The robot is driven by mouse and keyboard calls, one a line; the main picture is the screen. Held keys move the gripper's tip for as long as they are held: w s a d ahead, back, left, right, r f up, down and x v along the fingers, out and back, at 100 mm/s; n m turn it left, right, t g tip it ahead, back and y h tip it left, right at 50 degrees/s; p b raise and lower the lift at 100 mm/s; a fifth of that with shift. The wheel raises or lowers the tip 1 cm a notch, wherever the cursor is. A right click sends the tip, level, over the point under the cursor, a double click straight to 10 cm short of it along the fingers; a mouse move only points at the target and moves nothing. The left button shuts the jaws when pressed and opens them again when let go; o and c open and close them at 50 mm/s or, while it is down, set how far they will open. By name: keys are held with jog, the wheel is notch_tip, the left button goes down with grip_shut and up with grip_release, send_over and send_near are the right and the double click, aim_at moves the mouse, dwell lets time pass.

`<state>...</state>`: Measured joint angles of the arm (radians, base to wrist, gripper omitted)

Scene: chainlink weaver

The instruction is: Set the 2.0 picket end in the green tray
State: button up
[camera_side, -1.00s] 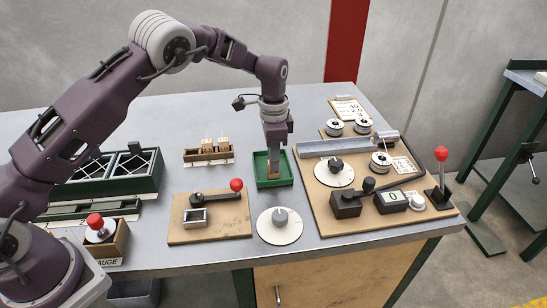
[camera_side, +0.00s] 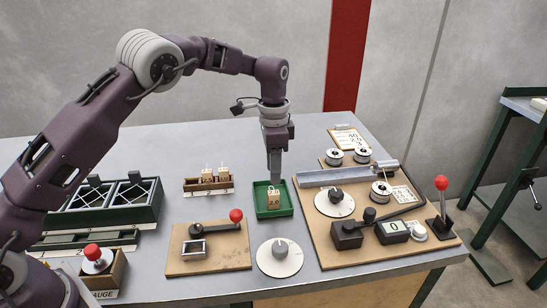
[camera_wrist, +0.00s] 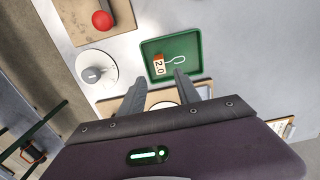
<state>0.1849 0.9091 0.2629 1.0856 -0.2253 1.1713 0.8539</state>
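The 2.0 picket end (camera_side: 273,200) is a small tan block marked 2.0, with a pale wire loop. It lies in the green tray (camera_side: 262,213), touching its floor, and shows in the wrist view (camera_wrist: 158,66) near the left side of the tray (camera_wrist: 145,48). My gripper (camera_side: 275,180) is just above the tray in the side view. In the wrist view its two fingers (camera_wrist: 158,84) are spread apart with nothing between them. The picket end is beyond the fingertips, free of them.
A wooden rack (camera_side: 208,187) with other tan blocks stands left of the tray. A board (camera_side: 325,248) with dials, spools and a counter is to the right. A red-knobbed lever board (camera_side: 210,262) and a white dial (camera_side: 280,258) are in front.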

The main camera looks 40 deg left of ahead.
notch_tip(320, 180, up, 6)
jog(key=shift+f, duration=0.2)
jog(key=s+a+r+n+t, duration=0.3)
jog(key=s+r+n, duration=0.2)
jog(key=s+r, duration=1.15)
jog(key=s+f+n+t, duration=0.1)
jog(key=s+f+n, duration=0.1)
jog(key=s, duration=0.8)
jog(key=s+f+n+t, duration=0.1)
jog(key=s+f, duration=0.3)
jog(key=s, duration=0.6)
jog(key=shift+s+a+n+t, duration=0.25)
jog(key=shift+a+n+t, duration=0.05)
jog(key=shift+n, duration=0.2)
jog(key=shift+f, duration=0.1)
